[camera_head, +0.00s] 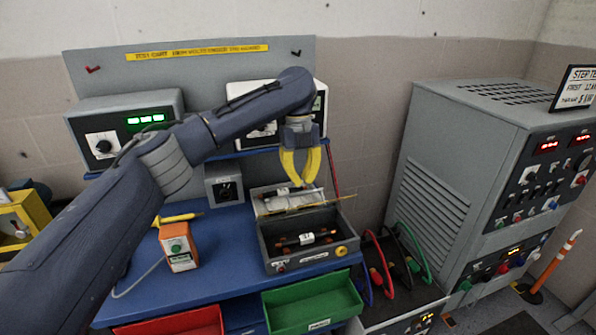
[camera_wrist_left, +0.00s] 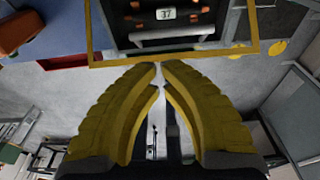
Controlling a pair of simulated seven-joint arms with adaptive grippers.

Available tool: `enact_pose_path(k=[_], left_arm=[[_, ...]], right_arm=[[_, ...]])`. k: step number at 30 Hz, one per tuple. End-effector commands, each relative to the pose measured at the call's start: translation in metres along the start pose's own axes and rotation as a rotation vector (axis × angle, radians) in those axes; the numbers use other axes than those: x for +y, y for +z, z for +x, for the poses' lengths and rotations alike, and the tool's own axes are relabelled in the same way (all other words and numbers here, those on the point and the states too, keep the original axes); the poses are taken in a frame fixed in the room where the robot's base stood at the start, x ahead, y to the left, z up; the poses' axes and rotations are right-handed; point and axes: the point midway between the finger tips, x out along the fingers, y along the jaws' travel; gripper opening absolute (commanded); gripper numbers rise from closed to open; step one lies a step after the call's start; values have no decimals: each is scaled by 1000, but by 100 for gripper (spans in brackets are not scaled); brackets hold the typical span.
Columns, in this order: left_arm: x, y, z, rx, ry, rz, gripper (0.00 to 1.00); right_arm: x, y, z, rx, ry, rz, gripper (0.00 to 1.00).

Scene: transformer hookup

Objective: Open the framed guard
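My left gripper (camera_head: 300,184), with yellow fingers, hangs over the grey open-topped box on the blue bench. Its fingertips meet almost fully, with only a thin gap between them in the left wrist view (camera_wrist_left: 160,66). The framed guard (camera_head: 325,202) shows as a thin yellow frame over the box; in the left wrist view its near bar (camera_wrist_left: 215,53) crosses right at the fingertips. I cannot tell whether they touch or pinch the bar. Fuse-like parts with a white label (camera_head: 306,238) lie inside the box (camera_head: 297,265). My right gripper is not in view.
An orange tester (camera_head: 178,250) stands left of the box. A green bin (camera_head: 312,305) and a red bin (camera_head: 178,325) hang at the bench front. Coloured cables (camera_head: 380,265) and a tall grey cabinet (camera_head: 436,200) are on the right. Instruments stand behind.

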Motion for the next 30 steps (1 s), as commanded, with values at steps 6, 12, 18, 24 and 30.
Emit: enact_pose_path(k=[6,12,18,24,30], left_arm=[[0,0,32,1,0,0,0],[0,0,51,1,-1,-1,0],[1,1,59,-1,-1,0,0],[0,1,60,-1,-1,-1,0],[0,1,60,-1,-1,-1,0]], right_arm=[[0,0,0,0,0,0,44],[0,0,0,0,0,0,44],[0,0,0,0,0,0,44],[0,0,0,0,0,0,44],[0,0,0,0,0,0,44]])
